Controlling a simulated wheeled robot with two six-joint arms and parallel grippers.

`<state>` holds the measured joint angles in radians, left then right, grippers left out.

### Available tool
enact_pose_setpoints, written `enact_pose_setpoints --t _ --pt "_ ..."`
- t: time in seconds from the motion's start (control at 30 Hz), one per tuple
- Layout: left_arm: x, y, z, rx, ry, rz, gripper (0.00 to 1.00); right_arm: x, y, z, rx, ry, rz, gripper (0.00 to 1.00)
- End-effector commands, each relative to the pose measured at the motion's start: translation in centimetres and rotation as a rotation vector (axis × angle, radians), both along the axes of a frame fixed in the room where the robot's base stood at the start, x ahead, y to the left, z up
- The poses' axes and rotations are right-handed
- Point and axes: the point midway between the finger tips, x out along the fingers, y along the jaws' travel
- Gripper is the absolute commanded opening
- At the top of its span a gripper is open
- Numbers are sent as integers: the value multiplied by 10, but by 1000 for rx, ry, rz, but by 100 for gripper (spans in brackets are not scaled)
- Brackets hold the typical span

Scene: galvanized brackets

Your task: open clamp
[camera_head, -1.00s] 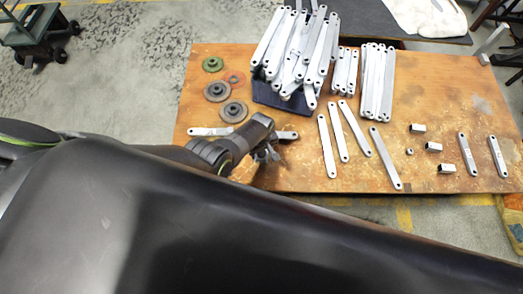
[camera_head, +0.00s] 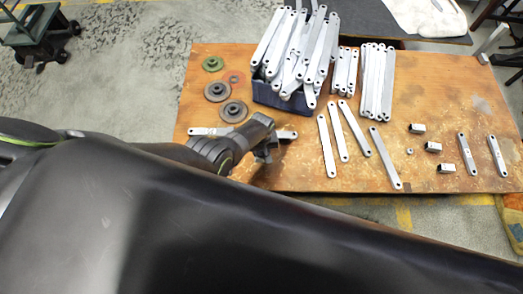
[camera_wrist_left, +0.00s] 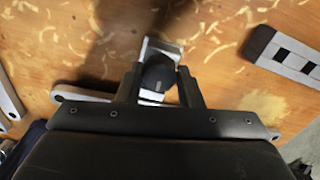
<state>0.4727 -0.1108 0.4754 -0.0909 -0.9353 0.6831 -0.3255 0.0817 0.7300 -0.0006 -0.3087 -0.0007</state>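My left gripper (camera_head: 268,148) is low over the left front part of the wooden table in the head view. In the wrist view its two fingers (camera_wrist_left: 160,85) stand apart, one on each side of a dark rounded piece (camera_wrist_left: 158,76) with a pale metal edge around its far end. I cannot tell what this piece is, or whether the fingers touch it. A long galvanized bracket (camera_head: 288,135) passes behind the gripper, its middle hidden; its end also shows in the wrist view (camera_wrist_left: 75,94). No separate clamp can be made out. My right gripper is not in view.
A dark blue bin (camera_head: 285,101) heaped with brackets stands behind the gripper. Loose brackets (camera_head: 327,146) and small metal blocks (camera_head: 433,147) lie to the right. Bare wood (camera_head: 435,95) shows between them.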

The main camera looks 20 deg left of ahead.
Motion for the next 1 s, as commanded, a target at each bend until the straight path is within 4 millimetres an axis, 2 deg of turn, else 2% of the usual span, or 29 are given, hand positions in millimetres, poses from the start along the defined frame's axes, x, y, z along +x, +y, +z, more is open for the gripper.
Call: enact_pose_setpoints --t 0.03,0.1,0.43,1.0 --pt "0 0 0 0 0 0 18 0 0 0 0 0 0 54" --pt "0 0 0 0 0 0 10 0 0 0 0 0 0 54" --pt "0 0 0 0 0 38 10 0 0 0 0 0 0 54" --pt "-1 0 -1 0 0 673 10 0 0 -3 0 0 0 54"
